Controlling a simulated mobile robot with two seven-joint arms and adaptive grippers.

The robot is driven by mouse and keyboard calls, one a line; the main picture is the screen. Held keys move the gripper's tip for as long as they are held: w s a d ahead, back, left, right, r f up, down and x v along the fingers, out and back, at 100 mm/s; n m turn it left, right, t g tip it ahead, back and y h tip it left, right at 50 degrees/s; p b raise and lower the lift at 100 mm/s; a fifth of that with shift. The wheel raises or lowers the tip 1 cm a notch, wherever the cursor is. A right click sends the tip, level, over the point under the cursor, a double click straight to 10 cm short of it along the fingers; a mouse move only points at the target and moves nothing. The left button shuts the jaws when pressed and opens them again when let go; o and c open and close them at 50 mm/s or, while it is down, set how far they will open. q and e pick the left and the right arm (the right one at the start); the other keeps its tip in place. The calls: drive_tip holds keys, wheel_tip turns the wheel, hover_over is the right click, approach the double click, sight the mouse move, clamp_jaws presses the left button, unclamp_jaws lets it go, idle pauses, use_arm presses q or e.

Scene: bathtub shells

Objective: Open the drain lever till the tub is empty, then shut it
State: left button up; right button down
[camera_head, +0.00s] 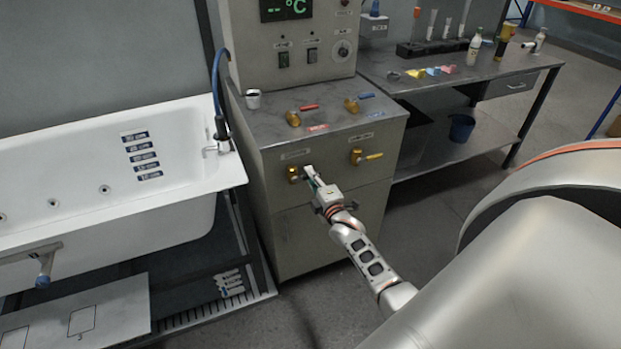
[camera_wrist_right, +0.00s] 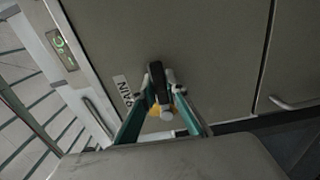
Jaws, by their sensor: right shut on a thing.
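The drain lever's brass valve (camera_head: 293,174) sits low on the left of the grey cabinet's front. My right gripper (camera_head: 311,176) is at this valve and hides most of its lever in the head view. In the right wrist view, my right gripper (camera_wrist_right: 160,85) is shut on the dark drain lever (camera_wrist_right: 157,84), beside a label that reads partly as "DRAIN" (camera_wrist_right: 122,90). The white tub (camera_head: 110,202) stands at left, with level labels (camera_head: 141,156) on its inner wall. I see no clear water surface in its visible part. My left gripper is not in view.
The grey cabinet (camera_head: 335,135) carries red-handled (camera_head: 308,107) and blue-handled (camera_head: 364,96) valves on top. A second brass valve with a yellow lever (camera_head: 374,156) is right of my gripper. A metal bench (camera_head: 480,72) stands behind at right. Floor is open in front.

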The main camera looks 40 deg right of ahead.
drive_tip(key=shift+r+n, duration=0.1)
drive_tip(key=shift+n, duration=0.2)
drive_tip(key=c, duration=2)
unclamp_jaws()
drive_tip(key=v, duration=1.2)
drive_tip(key=shift+a, duration=0.1)
drive_tip(key=s+a+f+m+g+y, duration=0.2)
drive_tip(key=s+a+f+m, duration=0.1)
drive_tip(key=s+a, duration=0.4)
drive_tip(key=s+a+f+m+g+y, duration=0.2)
drive_tip(key=s+a+f+m, duration=0.2)
drive_tip(key=s+a, duration=0.3)
drive_tip(key=s+a+f+m+g+y, duration=0.2)
drive_tip(key=s+a, duration=0.5)
drive_tip(key=a, duration=0.4)
drive_tip(key=shift+a+f+m+g+y, duration=0.15)
drive_tip(key=shift+f+m+g+y, duration=0.25)
drive_tip(key=shift+f+m, duration=0.55)
